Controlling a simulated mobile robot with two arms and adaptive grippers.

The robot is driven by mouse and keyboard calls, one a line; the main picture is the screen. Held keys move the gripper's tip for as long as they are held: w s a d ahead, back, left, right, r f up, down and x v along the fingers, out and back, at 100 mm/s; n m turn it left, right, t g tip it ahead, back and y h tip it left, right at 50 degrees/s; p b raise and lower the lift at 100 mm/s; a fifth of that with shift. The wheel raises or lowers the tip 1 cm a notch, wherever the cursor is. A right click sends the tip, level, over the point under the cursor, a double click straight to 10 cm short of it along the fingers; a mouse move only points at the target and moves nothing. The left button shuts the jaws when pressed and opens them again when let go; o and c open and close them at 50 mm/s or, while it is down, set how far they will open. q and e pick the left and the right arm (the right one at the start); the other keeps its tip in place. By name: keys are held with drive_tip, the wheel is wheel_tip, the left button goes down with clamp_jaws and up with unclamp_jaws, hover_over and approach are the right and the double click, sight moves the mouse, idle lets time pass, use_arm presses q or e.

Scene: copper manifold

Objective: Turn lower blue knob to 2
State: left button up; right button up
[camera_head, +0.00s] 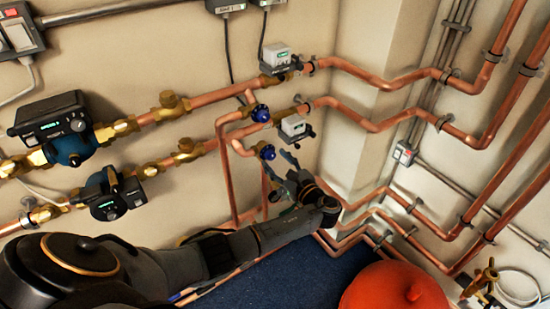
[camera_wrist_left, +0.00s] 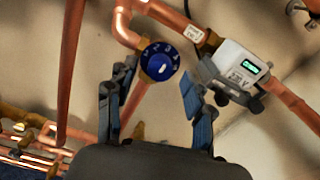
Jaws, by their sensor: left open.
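The lower blue knob (camera_head: 267,152) sits on a copper pipe elbow below the upper blue knob (camera_head: 261,113) in the head view. In the left wrist view the lower knob (camera_wrist_left: 160,62) is a round blue dial with white numerals, 2, 3 and 4 seeming readable along its upper and right rim. A white mark shows below its centre; the setting is not certain. My left gripper (camera_head: 283,180) is just below this knob. In the left wrist view the left gripper (camera_wrist_left: 156,82) is open, its two fingers spread below and beside the knob, with visible space between. My right gripper is not in view.
A white meter box (camera_wrist_left: 237,65) with a green display is close right of the right finger. Copper pipes run around the knob. Two pumps (camera_head: 68,127) are on pipes at the left. A red-orange rounded object (camera_head: 395,290) stands at the bottom right.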

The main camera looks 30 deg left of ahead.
use_arm(q)
drive_tip(key=shift+w+a, duration=0.25)
drive_tip(key=shift+a, duration=0.35)
clamp_jaws()
drive_tip(key=shift+n, duration=0.4)
drive_tip(key=n+b, duration=0.1)
drive_tip(key=n, duration=0.1)
drive_tip(key=shift+f+n+b, duration=0.15)
drive_tip(key=shift+n+b, duration=0.15)
drive_tip(key=shift+b, duration=0.05)
drive_tip(key=shift+n+b, duration=1.25)
drive_tip(key=shift+n, duration=0.95)
